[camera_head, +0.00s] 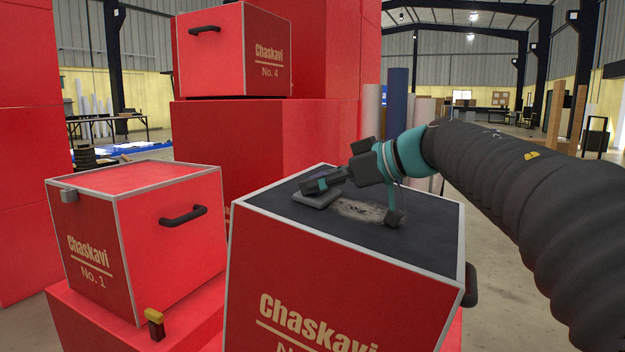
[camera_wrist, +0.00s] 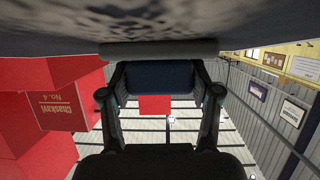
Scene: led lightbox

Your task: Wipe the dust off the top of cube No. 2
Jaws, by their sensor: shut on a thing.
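The nearest red cube (camera_head: 300,290) has a dark grey top with a light rim; its number is cut off by the frame's lower edge, so I cannot read it. A pale, smudgy dust patch (camera_head: 362,210) lies near the middle of that top. My gripper (camera_head: 325,184) reaches in low from the right and is shut on a flat grey pad (camera_head: 316,200). The pad is at the top surface, left of the patch; I cannot tell whether it touches. In the wrist view, the pad (camera_wrist: 158,48) spans the fingertips, close to the blotchy grey top (camera_wrist: 150,20).
Cube No. 1 (camera_head: 150,245), with a black handle, stands to the left. Cube No. 4 (camera_head: 268,50) stands on a larger red block behind. A small yellow-topped object (camera_head: 155,322) stands low at the left front. Open floor lies to the right.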

